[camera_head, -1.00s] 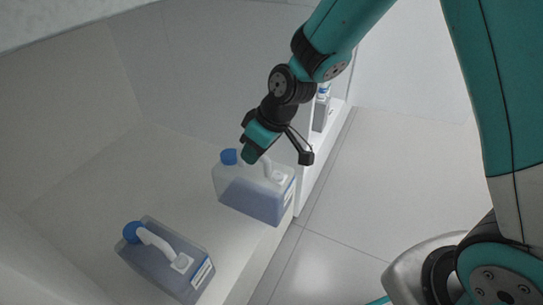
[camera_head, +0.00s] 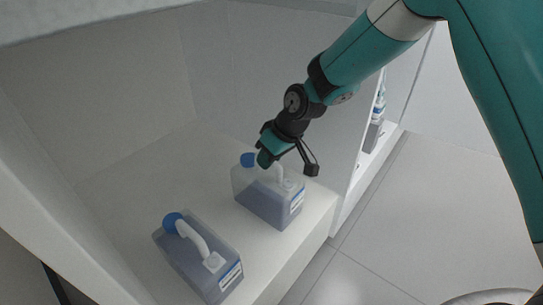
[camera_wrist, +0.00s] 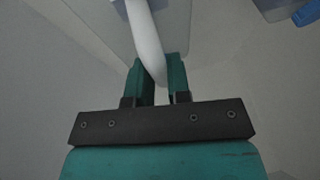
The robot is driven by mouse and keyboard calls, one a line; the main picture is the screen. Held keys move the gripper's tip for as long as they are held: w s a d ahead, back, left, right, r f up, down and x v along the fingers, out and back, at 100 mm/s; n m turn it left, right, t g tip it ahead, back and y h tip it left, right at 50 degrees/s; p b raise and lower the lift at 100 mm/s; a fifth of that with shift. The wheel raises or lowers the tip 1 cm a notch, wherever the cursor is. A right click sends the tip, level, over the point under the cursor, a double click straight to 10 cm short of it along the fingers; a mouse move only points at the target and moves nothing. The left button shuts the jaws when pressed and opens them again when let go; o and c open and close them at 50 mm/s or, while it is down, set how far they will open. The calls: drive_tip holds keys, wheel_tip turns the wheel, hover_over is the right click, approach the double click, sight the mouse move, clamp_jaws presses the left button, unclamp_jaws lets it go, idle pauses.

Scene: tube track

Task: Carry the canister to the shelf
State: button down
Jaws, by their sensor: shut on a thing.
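A translucent canister (camera_head: 265,197) with blue liquid, a blue cap, a white handle and a label is held at its handle by my gripper (camera_head: 270,158). It is upright over the white shelf (camera_head: 130,160), near the front edge; I cannot tell whether its base touches. In the wrist view, the two fingers of my gripper (camera_wrist: 160,80) are shut around the white handle (camera_wrist: 145,40). A second, similar canister (camera_head: 198,262) stands on the shelf, to the left and nearer the camera, apart from the held one.
A blue cap (camera_wrist: 306,14) shows at the wrist view's top right corner. A shelf wall bounds the left and back. More bottles (camera_head: 375,125) stand in a farther shelf bay on the right. The floor (camera_head: 440,200) at right is clear.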

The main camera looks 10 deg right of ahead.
drive_tip(key=shift+s+d+f, duration=0.1)
drive_tip(key=shift+f, duration=0.6)
idle(0.9)
drive_tip(key=c, duration=1)
unclamp_jaws()
